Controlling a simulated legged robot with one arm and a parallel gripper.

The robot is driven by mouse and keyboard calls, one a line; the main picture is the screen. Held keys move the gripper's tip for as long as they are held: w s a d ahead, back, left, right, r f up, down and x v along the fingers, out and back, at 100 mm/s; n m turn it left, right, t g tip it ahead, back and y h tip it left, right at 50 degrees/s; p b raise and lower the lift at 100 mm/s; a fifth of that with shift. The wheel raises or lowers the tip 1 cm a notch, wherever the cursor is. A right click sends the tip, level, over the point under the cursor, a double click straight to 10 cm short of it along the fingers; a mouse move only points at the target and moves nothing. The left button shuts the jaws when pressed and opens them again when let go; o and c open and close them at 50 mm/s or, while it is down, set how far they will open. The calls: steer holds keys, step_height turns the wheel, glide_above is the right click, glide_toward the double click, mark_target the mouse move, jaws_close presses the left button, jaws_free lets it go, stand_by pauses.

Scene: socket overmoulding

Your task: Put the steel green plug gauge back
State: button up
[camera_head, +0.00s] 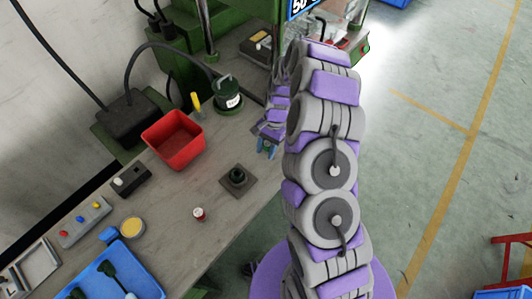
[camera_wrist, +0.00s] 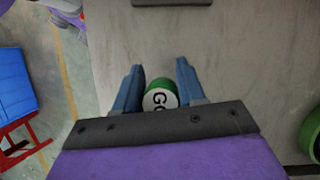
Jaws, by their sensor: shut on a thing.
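My gripper (camera_head: 266,150) is over the grey bench in the head view, with its blue fingers pointing down. In the wrist view, my gripper (camera_wrist: 158,78) has its two blue fingers on either side of a green cylinder with a white end face marked "GO", which looks like the green plug gauge (camera_wrist: 160,97). The gripper is shut on it. A dark round piece (camera_head: 238,175) stands on a square plate on the bench, just left of and nearer than the gripper. Whether it is the gauge's stand cannot be told.
A red bin (camera_head: 162,138), a green pot with a white label (camera_head: 226,84) and a small red-white cylinder (camera_head: 199,214) stand on the bench. A blue tray (camera_head: 143,277) holds dark green pieces at front left. The green press (camera_head: 181,68) is behind. Bare bench surrounds the square plate.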

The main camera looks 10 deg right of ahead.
steer(key=shift+f+b, duration=0.3)
steer(key=shift+f, duration=1)
steer(key=shift+f, duration=0.1)
steer(key=o, duration=1.1)
steer(key=p+v, duration=0.3)
steer(key=v, duration=0.9)
steer(key=s+a+r+n, duration=0.1)
steer(key=s+a+r, duration=0.15)
steer(key=r, duration=0.25)
steer(key=s+a+r+n, duration=0.1)
steer(key=s+r+n, duration=0.15)
steer(key=r, duration=0.25)
steer(key=s+a+r+n+h, duration=0.1)
steer(key=s+a+r+n, duration=0.1)
steer(key=s+r, duration=0.65)
steer(key=s+d+r+n, duration=0.1)
steer(key=s, duration=0.6)
steer(key=s+d+r+n+t+h, duration=0.1)
steer(key=s, duration=0.7)
steer(key=s+d+r+n+h, duration=0.1)
steer(key=s, duration=0.7)
steer(key=shift+s+r+n, duration=0.1)
steer(key=shift+r+n, duration=0.2)
steer(key=shift+n, duration=0.05)
